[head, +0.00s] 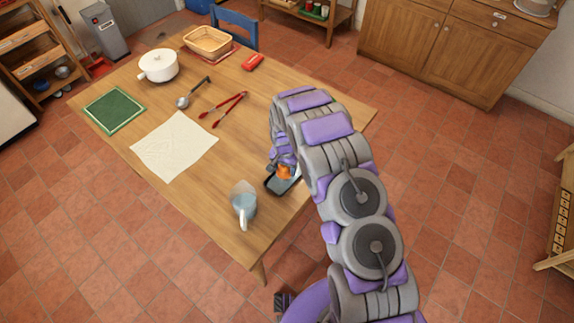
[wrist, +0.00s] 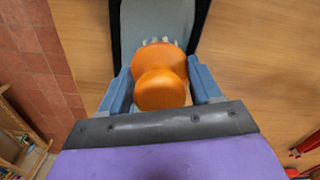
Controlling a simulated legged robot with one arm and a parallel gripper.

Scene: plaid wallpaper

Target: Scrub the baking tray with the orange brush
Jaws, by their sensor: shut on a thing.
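The orange brush (wrist: 160,75) has a rounded knob and pale bristles at its far edge in the wrist view. My gripper (wrist: 163,88) is shut on it, with a blue-grey finger on each side. The brush also shows as a small orange patch in the head view (head: 285,172), partly hidden by my arm. The dark baking tray (wrist: 128,45) lies on the table beneath the brush. In the head view the tray (head: 277,187) is at the near right part of the table, partly covered by my gripper (head: 284,168). I cannot tell whether the bristles touch the tray.
A glass jug (head: 243,202) stands left of the tray, close by. A cream cloth (head: 174,146), green mat (head: 113,110), red tongs (head: 223,110), ladle (head: 193,92), white pot (head: 158,66) and basket (head: 208,41) lie further off on the wooden table (head: 260,108).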

